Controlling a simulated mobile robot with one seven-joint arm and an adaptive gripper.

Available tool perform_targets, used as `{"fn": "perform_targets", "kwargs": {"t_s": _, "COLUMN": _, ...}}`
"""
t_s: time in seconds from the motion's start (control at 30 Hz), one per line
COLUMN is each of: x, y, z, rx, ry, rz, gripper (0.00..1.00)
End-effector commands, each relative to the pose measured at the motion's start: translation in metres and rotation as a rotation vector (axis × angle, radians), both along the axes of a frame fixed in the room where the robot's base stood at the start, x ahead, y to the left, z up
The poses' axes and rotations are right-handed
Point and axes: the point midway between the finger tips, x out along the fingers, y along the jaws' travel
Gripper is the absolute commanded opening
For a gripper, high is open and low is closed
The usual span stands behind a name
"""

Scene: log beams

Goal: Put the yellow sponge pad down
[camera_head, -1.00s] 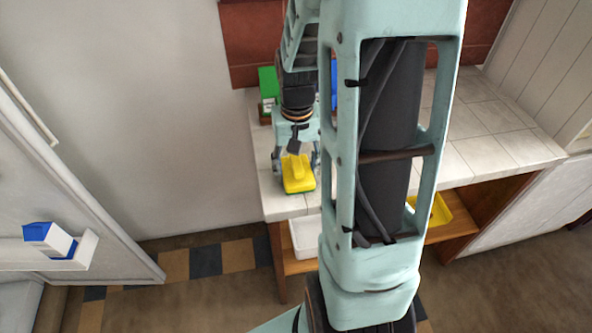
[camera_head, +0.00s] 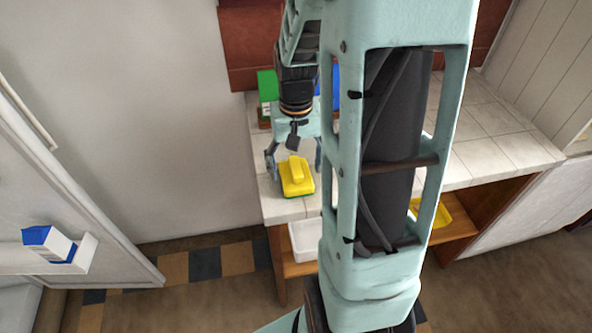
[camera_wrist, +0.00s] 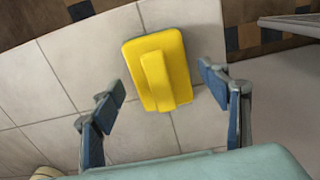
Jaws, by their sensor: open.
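The yellow sponge pad (camera_head: 297,177) has a raised yellow grip on top and a thin green underside. It lies flat on the white tiled counter (camera_head: 480,160), close to its front left edge. The pad also shows in the wrist view (camera_wrist: 178,60), near the top, clear of both fingers. My gripper (camera_head: 293,168) is open and empty just behind the pad. In the wrist view my gripper's fingers (camera_wrist: 160,97) are spread wide, one to either side and nearer the camera than the pad.
A green box (camera_head: 267,86) and a blue item (camera_head: 335,88), partly hidden by my arm, stand at the back of the counter. A white bin (camera_head: 303,240) and a yellow tray (camera_head: 440,213) sit on the shelf below. A blue and white carton (camera_head: 48,242) is at far left.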

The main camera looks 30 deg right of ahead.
Motion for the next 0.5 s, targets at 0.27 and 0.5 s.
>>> {"fn": "perform_targets", "kwargs": {"t_s": 0.27, "x": 0.001, "y": 0.0, "z": 0.064, "rx": -0.002, "ry": -0.007, "rz": 0.0, "gripper": 0.69}}
{"fn": "perform_targets", "kwargs": {"t_s": 0.5, "x": 0.001, "y": 0.0, "z": 0.096, "rx": -0.001, "ry": -0.003, "rz": 0.0, "gripper": 0.69}}
